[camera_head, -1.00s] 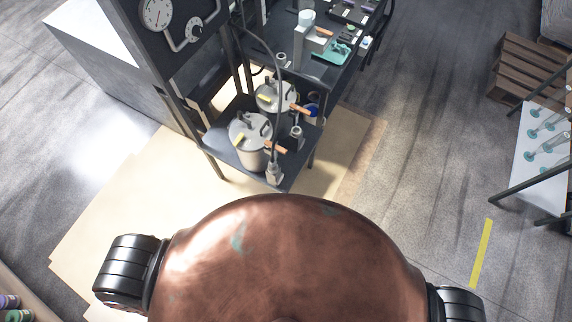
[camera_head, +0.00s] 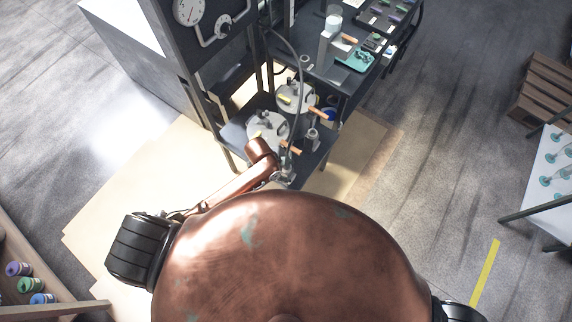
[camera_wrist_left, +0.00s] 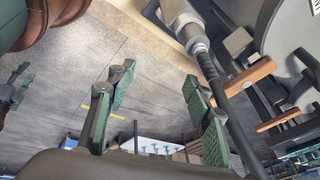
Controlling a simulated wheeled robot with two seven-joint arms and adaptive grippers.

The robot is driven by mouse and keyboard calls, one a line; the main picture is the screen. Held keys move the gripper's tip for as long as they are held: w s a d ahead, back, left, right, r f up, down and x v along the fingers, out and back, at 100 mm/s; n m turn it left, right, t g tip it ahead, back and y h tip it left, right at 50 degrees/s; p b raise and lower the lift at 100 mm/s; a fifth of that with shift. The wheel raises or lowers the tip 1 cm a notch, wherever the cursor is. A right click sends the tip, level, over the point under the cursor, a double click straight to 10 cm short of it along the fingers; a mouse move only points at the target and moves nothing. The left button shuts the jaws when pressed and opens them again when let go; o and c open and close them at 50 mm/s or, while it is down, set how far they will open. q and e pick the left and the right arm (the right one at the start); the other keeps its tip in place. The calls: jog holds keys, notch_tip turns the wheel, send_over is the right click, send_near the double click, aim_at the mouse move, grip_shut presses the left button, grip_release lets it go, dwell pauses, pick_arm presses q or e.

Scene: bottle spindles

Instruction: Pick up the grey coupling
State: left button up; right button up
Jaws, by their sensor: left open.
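The grey coupling (camera_head: 287,171) sits at the lower end of the dark hose, at the near corner of the low shelf. In the left wrist view the coupling (camera_wrist_left: 186,26) is large at the top, beyond and slightly right of the gap between my fingers. My left gripper (camera_wrist_left: 158,78) is open, with its green fingers apart and nothing between them. In the head view my copper left arm reaches in from the left, and the left gripper (camera_head: 272,179) is small and partly hidden beside the coupling.
The dark hose (camera_wrist_left: 222,85) runs down the right of the wrist view, close to the right finger. Lidded pots (camera_head: 268,127) with orange handles stand on the shelf (camera_head: 232,136) behind the coupling. A pale mat (camera_head: 140,190) covers the floor to the left.

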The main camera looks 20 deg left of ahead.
pick_arm(q)
jog(key=w+a+r+m+g+y, duration=0.2)
jog(key=w+r+m+g+y, duration=0.3)
jog(key=m, duration=1.1)
jog(key=f, duration=0.3)
jog(key=f+t, duration=0.1)
jog(key=f, duration=0.3)
jog(key=f+t+h, duration=0.1)
jog(key=f, duration=0.3)
jog(key=shift+w, duration=0.4)
jog(key=shift+c, duration=0.7)
jog(key=shift+r, duration=0.1)
grip_shut()
